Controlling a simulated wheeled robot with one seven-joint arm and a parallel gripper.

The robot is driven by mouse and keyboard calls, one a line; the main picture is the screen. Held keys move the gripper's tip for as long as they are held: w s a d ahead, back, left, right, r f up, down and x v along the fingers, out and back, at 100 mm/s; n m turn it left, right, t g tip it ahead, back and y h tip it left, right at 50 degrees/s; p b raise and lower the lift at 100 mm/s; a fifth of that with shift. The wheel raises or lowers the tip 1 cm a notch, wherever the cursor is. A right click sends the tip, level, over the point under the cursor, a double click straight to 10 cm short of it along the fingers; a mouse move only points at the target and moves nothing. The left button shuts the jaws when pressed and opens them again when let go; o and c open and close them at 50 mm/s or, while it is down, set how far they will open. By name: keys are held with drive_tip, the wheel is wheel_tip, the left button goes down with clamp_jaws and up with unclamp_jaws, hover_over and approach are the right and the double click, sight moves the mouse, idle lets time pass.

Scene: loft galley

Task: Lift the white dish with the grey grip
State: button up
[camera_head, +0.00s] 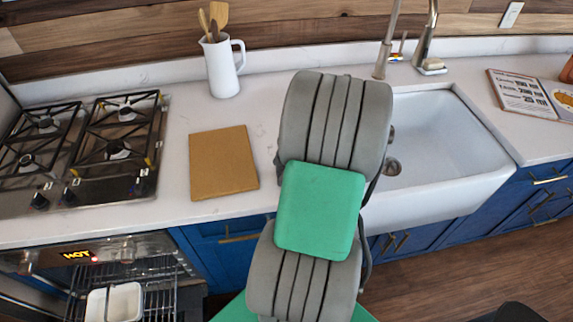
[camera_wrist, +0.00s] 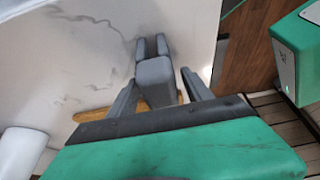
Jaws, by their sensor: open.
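A white dish (camera_head: 124,302) sits on the wire rack of the open oven at the lower left in the head view. The bottom edge of the picture cuts it off, and I cannot make out a grey grip on it. My gripper (camera_wrist: 151,47) shows in the wrist view, open with a narrow gap between its grey fingers and nothing between them. It is over the pale countertop, well away from the dish. In the head view my own arm hides the gripper. The dish does not show in the wrist view.
The oven rack (camera_head: 153,272) lies below a lit "HOT" display (camera_head: 77,255). A gas hob (camera_head: 85,150) is above it. A brown board (camera_head: 223,162) and a white pitcher of utensils (camera_head: 222,72) stand on the counter. The sink (camera_head: 440,140) is right.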

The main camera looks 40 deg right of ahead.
drive_tip(key=shift+a+f, duration=0.1)
drive_tip(key=shift+f, duration=0.25)
clamp_jaws()
idle(0.4)
